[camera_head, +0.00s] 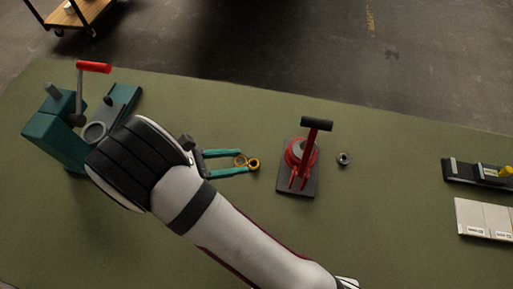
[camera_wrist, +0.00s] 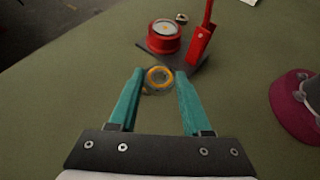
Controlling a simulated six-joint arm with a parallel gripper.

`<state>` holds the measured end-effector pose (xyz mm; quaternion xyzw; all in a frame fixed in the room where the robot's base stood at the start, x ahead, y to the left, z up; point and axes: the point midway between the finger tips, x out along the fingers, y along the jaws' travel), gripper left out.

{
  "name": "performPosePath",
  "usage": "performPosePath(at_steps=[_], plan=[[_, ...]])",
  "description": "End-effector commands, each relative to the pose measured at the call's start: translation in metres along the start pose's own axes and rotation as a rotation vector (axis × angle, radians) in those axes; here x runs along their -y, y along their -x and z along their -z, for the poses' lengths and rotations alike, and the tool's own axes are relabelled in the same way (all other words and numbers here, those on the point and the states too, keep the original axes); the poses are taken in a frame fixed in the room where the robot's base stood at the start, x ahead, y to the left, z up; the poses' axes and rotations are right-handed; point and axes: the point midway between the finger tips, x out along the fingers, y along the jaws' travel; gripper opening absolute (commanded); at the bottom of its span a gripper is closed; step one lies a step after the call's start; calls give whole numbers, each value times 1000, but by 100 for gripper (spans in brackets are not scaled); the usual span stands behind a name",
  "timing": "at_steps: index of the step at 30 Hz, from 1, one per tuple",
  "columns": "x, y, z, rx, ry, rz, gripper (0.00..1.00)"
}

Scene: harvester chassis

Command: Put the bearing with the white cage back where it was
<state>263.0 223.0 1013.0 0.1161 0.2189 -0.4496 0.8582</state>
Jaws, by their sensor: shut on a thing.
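My gripper (camera_head: 246,162) has two teal fingers, with a small gold-coloured ring-shaped bearing (camera_head: 254,164) at their tips. In the wrist view the fingers of my gripper (camera_wrist: 159,78) are shut on this bearing (camera_wrist: 159,74), which shows a yellow-orange ring around a greyish middle. A second thin gold ring (camera_head: 239,160) shows between the fingers, just behind the bearing; I cannot tell whether it is a separate piece. The cage colour of the held bearing is not clear. Another small dark bearing with a pale middle (camera_head: 343,159) lies on the green table right of the red press.
The red press (camera_head: 302,153) with a black-topped lever stands on a dark base, right of my gripper. A teal press (camera_head: 50,133) with a red handle stands at left. At right are a dark tray (camera_head: 474,171) and white labelled boxes (camera_head: 485,218). Between lies bare table.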

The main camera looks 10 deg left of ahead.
Motion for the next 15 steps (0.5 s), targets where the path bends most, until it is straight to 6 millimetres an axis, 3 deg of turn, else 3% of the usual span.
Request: performPosePath(at_steps=[12, 15], plan=[[-99, -74, -57, 0, 157, -295, 0], [-106, -88, -48, 1, 187, -325, 0]])
